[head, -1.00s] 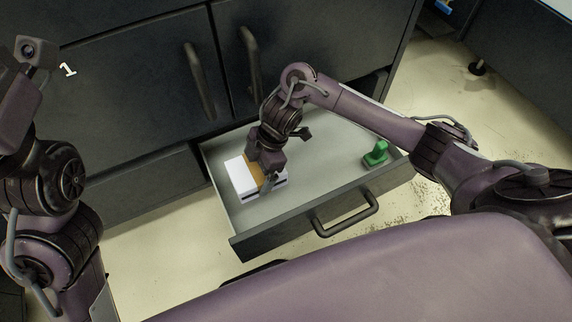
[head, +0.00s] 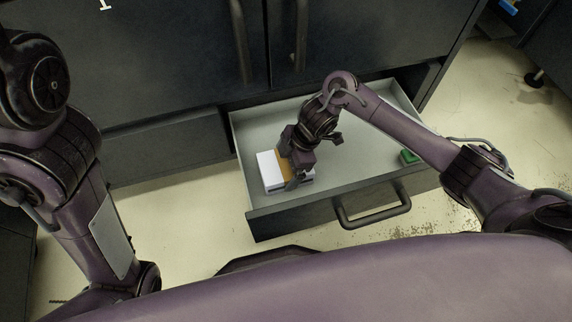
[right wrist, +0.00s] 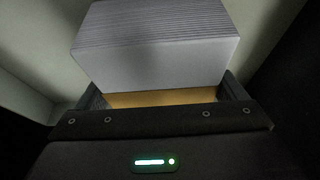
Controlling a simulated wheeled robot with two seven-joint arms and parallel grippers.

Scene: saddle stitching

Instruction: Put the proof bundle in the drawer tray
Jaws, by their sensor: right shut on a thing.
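The proof bundle (head: 270,172), a white stack of sheets with a tan band, is inside the open drawer tray (head: 370,192) at its left front part. My right gripper (head: 291,179) is shut on the bundle from above. In the right wrist view the bundle's sheet edges (right wrist: 155,50) and its tan band (right wrist: 165,98) show between the fingers. I cannot tell whether the bundle's underside touches the tray floor. My left arm shows at the left of the head view, but its gripper is out of frame.
A green object (head: 408,157) stands at the drawer's right side, partly covered by my right arm. The drawer handle (head: 372,212) juts out at the front. Dark cabinet doors (head: 170,60) rise behind. The tray's middle has free room.

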